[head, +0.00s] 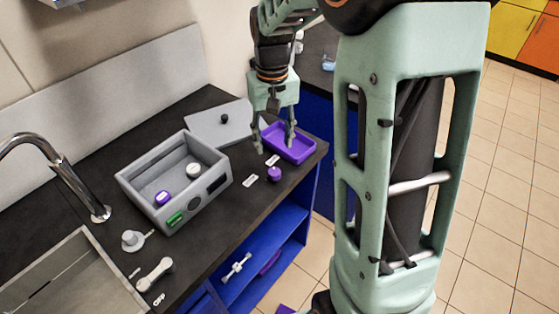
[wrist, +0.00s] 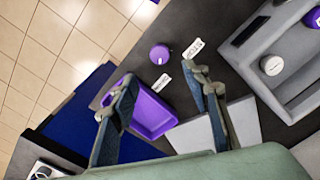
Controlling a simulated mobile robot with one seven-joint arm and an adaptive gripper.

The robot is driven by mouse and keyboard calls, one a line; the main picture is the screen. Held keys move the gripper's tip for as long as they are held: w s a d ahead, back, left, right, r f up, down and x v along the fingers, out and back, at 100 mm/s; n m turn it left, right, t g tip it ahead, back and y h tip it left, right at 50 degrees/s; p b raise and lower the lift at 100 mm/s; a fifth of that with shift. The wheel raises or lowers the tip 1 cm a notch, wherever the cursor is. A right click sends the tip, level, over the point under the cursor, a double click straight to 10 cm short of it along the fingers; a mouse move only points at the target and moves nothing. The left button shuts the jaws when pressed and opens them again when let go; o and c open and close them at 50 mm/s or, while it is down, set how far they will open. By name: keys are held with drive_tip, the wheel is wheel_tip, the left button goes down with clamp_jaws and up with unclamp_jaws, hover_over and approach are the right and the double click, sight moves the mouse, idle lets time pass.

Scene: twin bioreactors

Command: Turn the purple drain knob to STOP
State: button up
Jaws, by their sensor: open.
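A purple knob (head: 274,174) stands on the dark counter near its front edge. It also shows in the wrist view (wrist: 160,53), with a small pale mark on top. One white label (head: 272,160) lies between the knob and a purple tray (head: 303,156). Another white label (head: 250,180) lies toward the grey box. My gripper (head: 274,147) is open and empty, pointing down above the counter. Its fingers are apart from the knob, one over or beside the tray. In the wrist view my gripper (wrist: 160,78) spreads on both sides of the tray.
A grey open box (head: 205,203) holds a purple-topped piece (head: 162,198) and a white-topped piece (head: 194,170). A grey lid-like plate (head: 205,126) with a black knob lies behind. A sink and tap (head: 75,185) are at left.

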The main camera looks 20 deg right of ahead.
sight(274, 171)
wheel_tip(274, 171, down, 11)
drive_tip(key=shift+r, duration=0.15)
idle(0.4)
drive_tip(key=c, duration=1.2)
